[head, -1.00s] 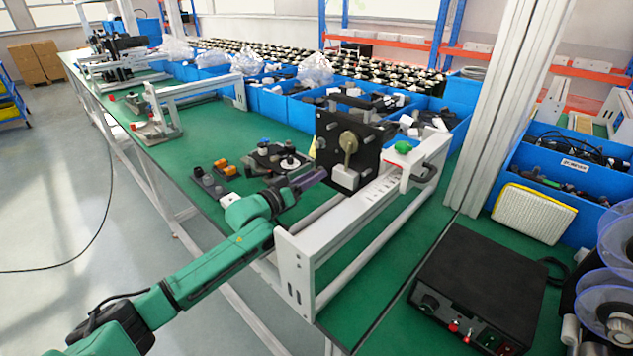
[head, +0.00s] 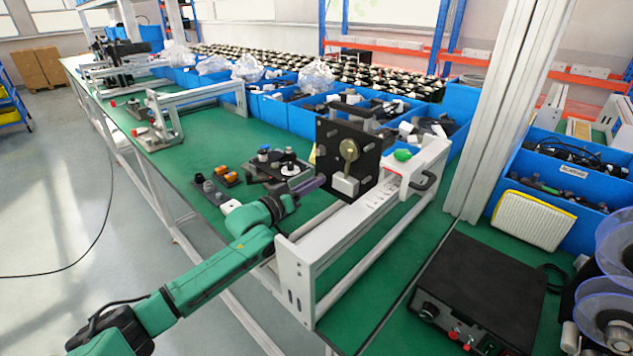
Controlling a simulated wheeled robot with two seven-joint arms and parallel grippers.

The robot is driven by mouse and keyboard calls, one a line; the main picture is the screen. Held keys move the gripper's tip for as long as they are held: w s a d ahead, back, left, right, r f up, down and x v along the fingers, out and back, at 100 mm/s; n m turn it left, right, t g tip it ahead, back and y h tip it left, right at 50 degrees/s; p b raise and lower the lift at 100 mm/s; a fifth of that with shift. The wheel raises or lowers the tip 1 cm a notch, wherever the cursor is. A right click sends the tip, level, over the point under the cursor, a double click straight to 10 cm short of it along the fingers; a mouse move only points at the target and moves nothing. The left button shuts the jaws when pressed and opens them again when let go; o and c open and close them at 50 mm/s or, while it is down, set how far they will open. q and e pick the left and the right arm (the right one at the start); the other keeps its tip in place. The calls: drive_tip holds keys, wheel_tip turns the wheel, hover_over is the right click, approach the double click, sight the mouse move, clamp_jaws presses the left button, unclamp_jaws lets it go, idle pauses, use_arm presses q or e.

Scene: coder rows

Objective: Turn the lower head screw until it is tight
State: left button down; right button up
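The coder head is a black upright plate (head: 328,142) with a round brass disc (head: 349,150), a white block (head: 345,186) below the disc and several short posts. It sits on a white frame (head: 345,222). The lower head screw is too small to make out. My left gripper (head: 315,183) reaches in from the left, with its purple-grey fingers close to the lower left edge of the black plate. I cannot tell whether the fingers touch it or how far apart they are. My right gripper is out of view.
A green knob (head: 403,155) and a dark clamp handle (head: 426,181) are on the frame's right end. A black control box (head: 480,290) stands at the right front. Small fixtures (head: 278,168) lie behind my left gripper. Blue bins (head: 310,118) line the back.

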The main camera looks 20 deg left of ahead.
use_arm(q)
drive_tip(key=m+b, duration=0.2)
drive_tip(key=m, duration=0.7)
drive_tip(key=shift+m, duration=0.4)
drive_tip(key=c, duration=0.8)
unclamp_jaws()
drive_tip(key=shift+c, duration=0.2)
drive_tip(key=shift+n+p, duration=3.3)
drive_tip(key=shift+n, duration=1.6)
